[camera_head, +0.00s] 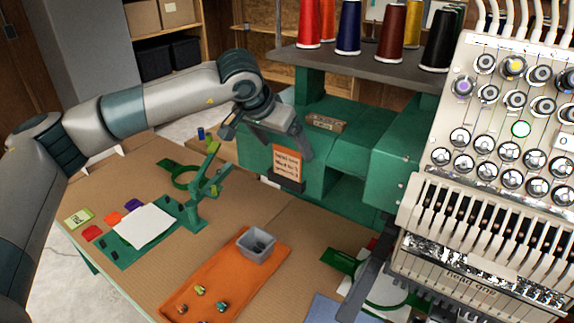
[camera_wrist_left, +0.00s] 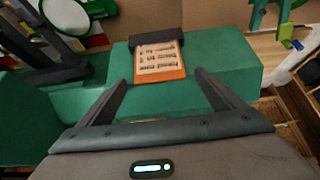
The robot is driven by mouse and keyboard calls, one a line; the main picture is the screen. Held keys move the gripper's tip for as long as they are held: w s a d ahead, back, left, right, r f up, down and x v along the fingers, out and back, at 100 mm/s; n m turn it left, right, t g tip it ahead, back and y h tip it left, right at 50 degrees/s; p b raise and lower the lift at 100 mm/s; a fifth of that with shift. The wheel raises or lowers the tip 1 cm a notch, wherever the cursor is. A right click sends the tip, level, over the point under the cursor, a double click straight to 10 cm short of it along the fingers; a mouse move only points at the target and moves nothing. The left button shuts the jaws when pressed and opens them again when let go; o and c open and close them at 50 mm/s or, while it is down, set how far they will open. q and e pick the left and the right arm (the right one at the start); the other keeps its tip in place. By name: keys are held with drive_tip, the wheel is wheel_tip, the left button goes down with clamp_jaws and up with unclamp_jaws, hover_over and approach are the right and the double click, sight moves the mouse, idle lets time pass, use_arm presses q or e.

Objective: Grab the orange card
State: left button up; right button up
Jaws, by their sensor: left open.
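The orange card (camera_head: 287,161) carries dark printed lines and stands in a small dark holder (camera_head: 287,184) in front of the green machine body. In the left wrist view the orange card (camera_wrist_left: 160,62) lies just beyond the fingertips, roughly between them, with the dark holder (camera_wrist_left: 157,36) at its far edge. My left gripper (camera_head: 268,145) is open and empty, above and close to the card. Its two fingers also show in the left wrist view (camera_wrist_left: 161,82), spread apart with the card not clearly between them. I do not see my right gripper.
An orange tray (camera_head: 200,282) with a grey bin (camera_head: 256,245) and small parts lies on the tabletop. A green clamp-like stand (camera_head: 200,195) stands left of the card. Thread cones (camera_head: 391,32) stand on a shelf above; a knobbed panel (camera_head: 510,130) fills the right.

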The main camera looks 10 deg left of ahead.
use_arm(q)
drive_tip(key=c, duration=1.5)
drive_tip(key=shift+r, duration=0.15)
